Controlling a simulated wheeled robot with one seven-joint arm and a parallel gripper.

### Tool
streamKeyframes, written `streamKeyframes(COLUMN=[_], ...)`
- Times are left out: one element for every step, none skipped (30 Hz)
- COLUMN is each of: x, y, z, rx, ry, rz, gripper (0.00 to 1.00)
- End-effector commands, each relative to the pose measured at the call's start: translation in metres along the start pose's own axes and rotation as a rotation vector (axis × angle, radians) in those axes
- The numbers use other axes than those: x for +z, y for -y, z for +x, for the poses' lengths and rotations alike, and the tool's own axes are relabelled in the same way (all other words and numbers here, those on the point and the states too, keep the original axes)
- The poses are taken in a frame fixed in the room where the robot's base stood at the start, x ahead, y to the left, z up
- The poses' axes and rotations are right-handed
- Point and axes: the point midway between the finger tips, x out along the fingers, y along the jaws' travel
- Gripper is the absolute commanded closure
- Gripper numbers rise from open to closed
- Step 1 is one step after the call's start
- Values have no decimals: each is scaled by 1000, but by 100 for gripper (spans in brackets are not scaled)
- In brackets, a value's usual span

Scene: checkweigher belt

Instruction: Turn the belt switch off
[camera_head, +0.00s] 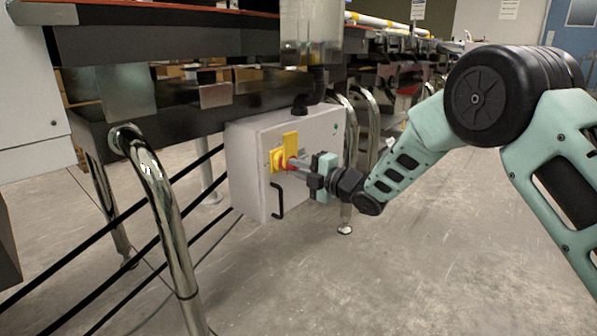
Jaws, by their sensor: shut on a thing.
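The belt switch (278,158) is a red knob on a yellow plate, mounted on the front of a light grey control box (250,171) under the conveyor frame. My gripper (293,163) reaches in from the right and its fingertips are at the red knob. It is shut on the knob, which is partly hidden by the fingers. The knob's exact angle is too small to tell.
A black handle (278,201) sticks out low on the box's front, below the switch. A chrome bent leg (160,190) stands to the left, with black rails behind it. The concrete floor (400,270) to the right is clear.

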Motion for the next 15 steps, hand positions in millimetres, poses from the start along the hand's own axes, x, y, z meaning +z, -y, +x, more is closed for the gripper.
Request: streamKeyframes(x=[0, 0, 0, 0, 0, 0, 0, 0, 0, 0, 0, 0, 0, 0, 0], y=[2, 2, 2, 2, 2, 2, 2, 2, 2, 2, 2, 2, 2, 2, 2], z=[0, 0, 0, 0, 0, 0, 0, 0, 0, 0, 0, 0, 0, 0, 0], rx=[-2, -2, -2, -2, -2, -2, -2, -2, -2, -2, -2, -2, -2, -2, -2], ry=[1, 1, 1, 0, 0, 0, 0, 0, 0, 0, 0, 0, 0, 0, 0], rz=[-16, -24, -33, -38, -44, -50, -53, -56, -58, -59, -60, -61, -61, -61, -61], gripper=[100, 100, 100, 100, 100, 100, 100, 100, 100, 100, 100, 100, 100, 100, 100])
